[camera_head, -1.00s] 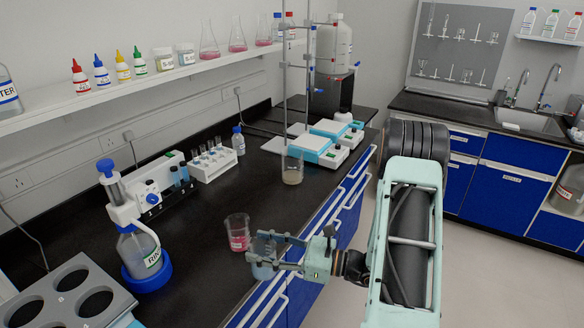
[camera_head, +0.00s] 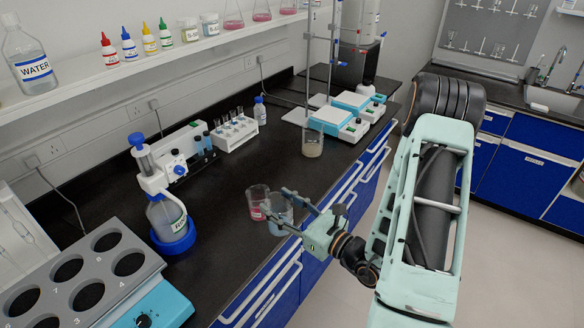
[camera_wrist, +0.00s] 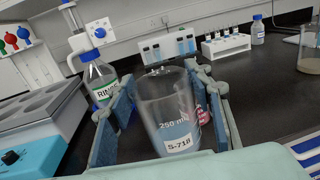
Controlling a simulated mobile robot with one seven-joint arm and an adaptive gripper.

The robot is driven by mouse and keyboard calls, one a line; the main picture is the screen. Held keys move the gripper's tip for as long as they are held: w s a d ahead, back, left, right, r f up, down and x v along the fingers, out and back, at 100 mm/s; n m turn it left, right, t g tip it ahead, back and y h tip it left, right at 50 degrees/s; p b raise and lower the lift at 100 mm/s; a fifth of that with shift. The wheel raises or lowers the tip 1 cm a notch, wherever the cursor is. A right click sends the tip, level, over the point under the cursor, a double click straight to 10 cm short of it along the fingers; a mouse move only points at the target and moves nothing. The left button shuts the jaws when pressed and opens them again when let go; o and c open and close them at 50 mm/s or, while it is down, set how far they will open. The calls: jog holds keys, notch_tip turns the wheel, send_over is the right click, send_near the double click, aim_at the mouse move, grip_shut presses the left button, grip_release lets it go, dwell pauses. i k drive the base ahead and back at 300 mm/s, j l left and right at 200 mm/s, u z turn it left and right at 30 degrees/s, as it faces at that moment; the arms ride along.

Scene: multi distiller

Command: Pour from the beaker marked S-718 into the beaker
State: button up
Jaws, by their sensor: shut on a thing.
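My gripper (camera_head: 288,208) is shut on a clear glass beaker labelled S-718 (camera_wrist: 166,115) that holds pale blue liquid. This beaker (camera_head: 281,217) looks about upright in the head view, near the bench's front edge; its height above the bench is hard to tell. A second beaker with pink-red liquid (camera_head: 256,203) stands just to its left; in the wrist view it is mostly hidden behind the held beaker and right finger. A third beaker with cloudy beige liquid (camera_head: 312,143) stands farther back by the hotplates, and partly shows at the wrist view's right edge (camera_wrist: 310,50).
A bottle-top dispenser (camera_head: 165,210) stands to the left, with a grey block with round holes (camera_head: 75,270) in front of it. A test-tube rack (camera_head: 236,131) and hotplates (camera_head: 340,118) stand behind. The black bench between the rack and the beakers is clear.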

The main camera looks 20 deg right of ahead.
aim_at(312, 130)
jog(key=i+l, duration=0.2)
jog(key=l, duration=0.2)
jog(key=i+l, duration=0.2)
jog(key=l, duration=0.2)
jog(key=i+l, duration=0.15)
jog(key=l, duration=0.25)
jog(key=i+l, duration=0.2)
jog(key=l, duration=0.15)
jog(key=i+l, duration=0.2)
jog(key=l, duration=0.2)
jog(key=i+l, duration=0.2)
jog(key=l, duration=0.2)
jog(key=i+l, duration=0.15)
jog(key=l, duration=0.25)
jog(key=i+l+u, duration=0.15)
jog(key=l, duration=0.2)
